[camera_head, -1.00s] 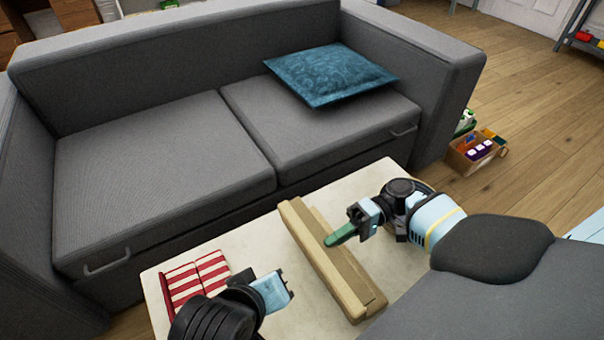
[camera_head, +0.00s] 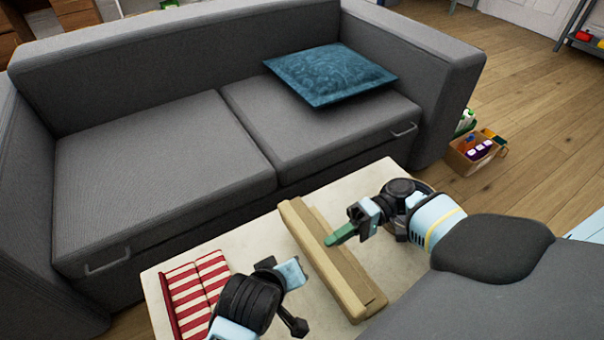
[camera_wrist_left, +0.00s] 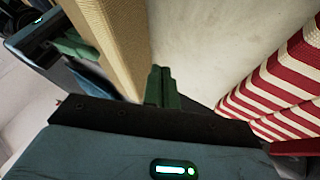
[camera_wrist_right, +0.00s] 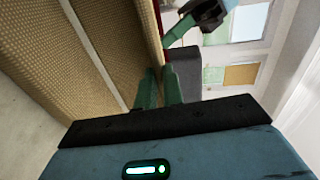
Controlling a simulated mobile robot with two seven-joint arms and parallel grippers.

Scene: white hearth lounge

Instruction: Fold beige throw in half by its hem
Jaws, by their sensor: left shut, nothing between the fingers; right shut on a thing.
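The beige throw (camera_head: 314,252) lies as a long narrow strip on a pale table, with a raised ridge along it. It also shows in the left wrist view (camera_wrist_left: 118,40) and the right wrist view (camera_wrist_right: 58,52). My right gripper (camera_head: 340,235) is shut on the throw at its right-hand side; its green fingers (camera_wrist_right: 158,88) are against the woven cloth. My left gripper (camera_head: 294,274) is shut and empty, left of the throw and apart from it. Its green fingertips show together in the left wrist view (camera_wrist_left: 161,85); they are hidden in the head view.
A red-and-white striped cloth (camera_head: 197,290) lies folded on the pale table (camera_head: 250,247), left of my left gripper. A grey sofa (camera_head: 165,155) with a blue cushion (camera_head: 330,75) stands behind. A toy box (camera_head: 462,160) sits on the floor at right.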

